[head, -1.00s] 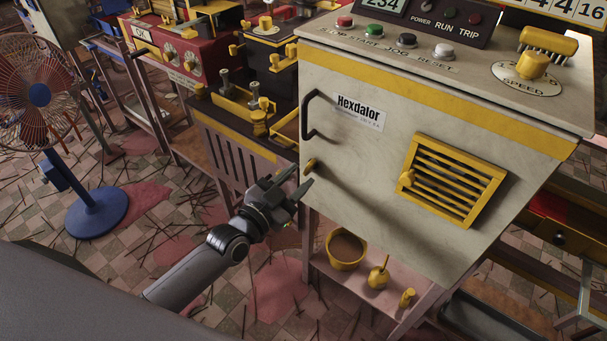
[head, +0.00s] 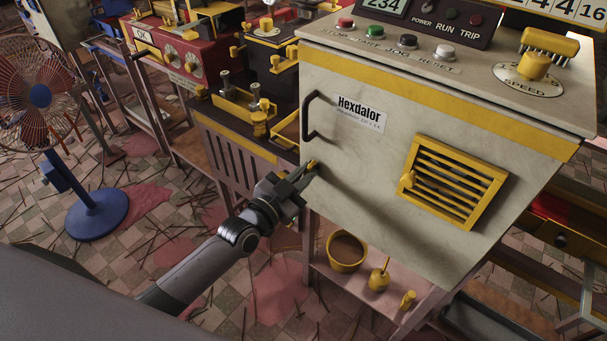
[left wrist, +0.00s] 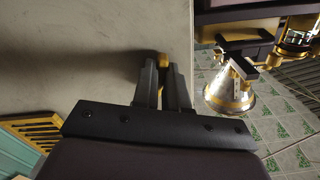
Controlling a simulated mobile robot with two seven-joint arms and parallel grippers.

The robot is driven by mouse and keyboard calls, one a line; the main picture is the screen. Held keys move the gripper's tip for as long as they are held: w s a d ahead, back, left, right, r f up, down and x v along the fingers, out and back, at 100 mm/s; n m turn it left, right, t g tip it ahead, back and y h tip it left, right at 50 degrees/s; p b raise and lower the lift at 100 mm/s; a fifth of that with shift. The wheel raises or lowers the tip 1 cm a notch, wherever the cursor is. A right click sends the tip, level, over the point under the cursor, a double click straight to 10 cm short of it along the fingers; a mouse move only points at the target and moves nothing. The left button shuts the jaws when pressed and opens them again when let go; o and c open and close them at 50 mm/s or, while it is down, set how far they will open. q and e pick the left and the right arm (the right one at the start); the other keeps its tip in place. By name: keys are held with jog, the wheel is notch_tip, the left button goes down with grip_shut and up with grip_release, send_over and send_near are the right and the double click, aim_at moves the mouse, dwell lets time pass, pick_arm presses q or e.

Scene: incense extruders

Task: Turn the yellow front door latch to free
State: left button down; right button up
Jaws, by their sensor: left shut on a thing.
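The yellow front door latch (head: 312,164) is a small knob at the left edge of the cream machine door (head: 365,185), below the black handle (head: 312,115). My left gripper (head: 306,173) is at the latch, its fingers shut on it and covering part of it. In the left wrist view the latch (left wrist: 163,61) shows as a yellow tip between the two dark fingertips of the gripper (left wrist: 163,72). The exact angle of the latch is hard to tell. My right gripper is not in view.
A yellow louvred vent (head: 453,182) with a small knob is on the door's right. A yellow bowl (head: 346,250) and small yellow pots stand on the pink shelf below. A blue fan (head: 97,212) stands on the littered floor at left.

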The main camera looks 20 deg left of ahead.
pick_arm(q)
jog(key=shift+n, duration=0.3)
jog(key=n, duration=1.3)
jog(key=shift+s+d, duration=0.1)
jog(key=shift+d, duration=0.15)
jog(key=shift+r+n, duration=0.1)
jog(key=shift+n, duration=0.3)
jog(key=c, duration=1.2)
grip_release()
jog(key=shift+o, duration=0.2)
